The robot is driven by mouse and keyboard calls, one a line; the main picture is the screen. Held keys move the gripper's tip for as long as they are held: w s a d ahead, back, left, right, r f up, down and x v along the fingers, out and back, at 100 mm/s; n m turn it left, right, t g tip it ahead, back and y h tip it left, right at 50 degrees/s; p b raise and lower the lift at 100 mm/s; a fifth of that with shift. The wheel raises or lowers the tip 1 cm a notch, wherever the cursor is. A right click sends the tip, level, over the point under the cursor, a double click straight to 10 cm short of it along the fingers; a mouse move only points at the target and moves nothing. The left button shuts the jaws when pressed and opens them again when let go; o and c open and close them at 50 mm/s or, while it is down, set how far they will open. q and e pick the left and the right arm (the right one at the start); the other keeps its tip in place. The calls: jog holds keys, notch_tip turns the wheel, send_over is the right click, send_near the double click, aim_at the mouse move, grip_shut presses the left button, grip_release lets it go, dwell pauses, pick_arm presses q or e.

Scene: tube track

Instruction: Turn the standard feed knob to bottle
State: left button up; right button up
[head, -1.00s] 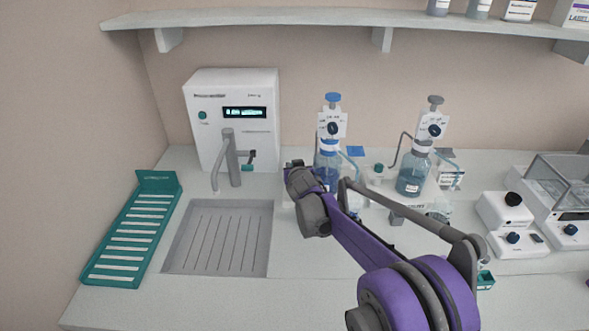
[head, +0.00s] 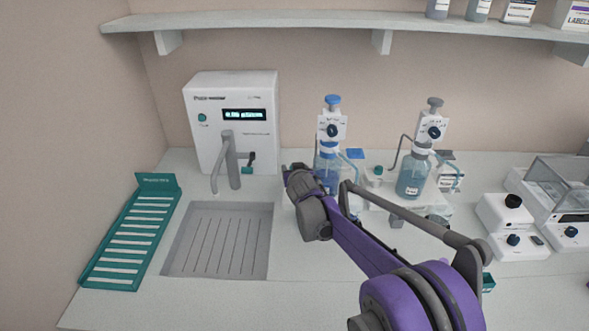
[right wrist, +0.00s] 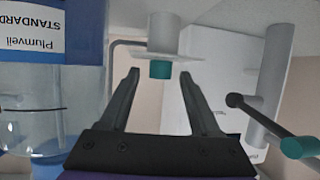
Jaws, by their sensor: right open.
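The standard bottle (right wrist: 50,100) stands at the left of the right wrist view, its upside-down label reading STANDARD. A teal knob (right wrist: 160,69) on a white round stem and flange is ahead of my right gripper (right wrist: 157,73), in line with the gap between its fingers. The gripper is open, and I see no finger clearly touching the knob. In the head view my right gripper (head: 297,168) is left of the blue bottle (head: 327,170) and covers the knob. Which way the knob points is unclear. My left gripper is not in view.
A tap (head: 231,160) with a teal-tipped lever stands before the white water unit (head: 232,130). It also shows in the right wrist view (right wrist: 265,90). A second dispenser bottle (head: 413,178) is to the right. A sunken drain (head: 220,240) and teal rack (head: 135,235) are left.

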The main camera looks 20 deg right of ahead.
jog(key=v, duration=1)
jog(key=shift+s, duration=0.15)
